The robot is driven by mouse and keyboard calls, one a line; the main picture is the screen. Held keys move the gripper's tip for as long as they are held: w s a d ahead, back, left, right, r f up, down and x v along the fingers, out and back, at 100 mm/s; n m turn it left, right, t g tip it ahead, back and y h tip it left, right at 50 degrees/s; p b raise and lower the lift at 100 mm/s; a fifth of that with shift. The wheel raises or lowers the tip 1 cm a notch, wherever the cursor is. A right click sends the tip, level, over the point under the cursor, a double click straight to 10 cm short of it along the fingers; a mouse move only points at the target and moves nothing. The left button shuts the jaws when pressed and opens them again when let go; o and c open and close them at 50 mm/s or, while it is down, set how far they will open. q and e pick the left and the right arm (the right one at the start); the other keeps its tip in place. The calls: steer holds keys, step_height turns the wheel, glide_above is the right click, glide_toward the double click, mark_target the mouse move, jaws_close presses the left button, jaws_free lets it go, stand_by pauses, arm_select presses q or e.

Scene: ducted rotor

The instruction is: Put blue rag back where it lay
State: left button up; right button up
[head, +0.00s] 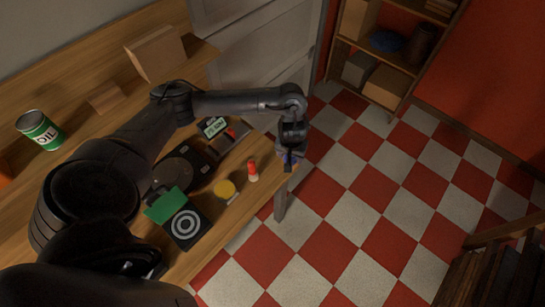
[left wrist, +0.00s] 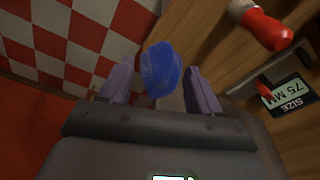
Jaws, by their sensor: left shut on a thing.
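The blue rag (left wrist: 160,68) is a small crumpled blue lump between the fingers of my left gripper (left wrist: 157,80) in the left wrist view. In the head view my left gripper (head: 289,161) points down near the workbench's right front corner, with only a trace of blue at its fingertips. It is shut on the rag, above or just past the bench edge; the exact height is unclear. My right gripper cannot be made out in either view.
A shelf (head: 398,68) stands at back right, holding a dark blue bundle (head: 387,42). Checkered floor (head: 350,220) lies right.

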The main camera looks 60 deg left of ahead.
arm_select(q)
steer(key=shift+s+a+f, duration=0.1)
steer(key=shift+s+f, duration=0.35)
steer(key=shift+f, duration=0.15)
steer(key=shift+s+a+f+b, duration=0.1)
steer(key=shift+a+f+b, duration=0.05)
steer(key=shift+f+b, duration=0.2)
steer(key=a+f+b, duration=0.3)
steer(key=a, duration=0.1)
steer(key=b, duration=0.3)
glide_above(269, 155)
steer(key=f, duration=0.3)
steer(key=shift+s+d+f, duration=0.2)
steer(key=shift+s+f, duration=0.1)
step_height(269, 155, down, 3)
steer(key=shift+f, duration=0.5)
steer(key=shift+f, duration=0.15)
steer(key=o, duration=1.1)
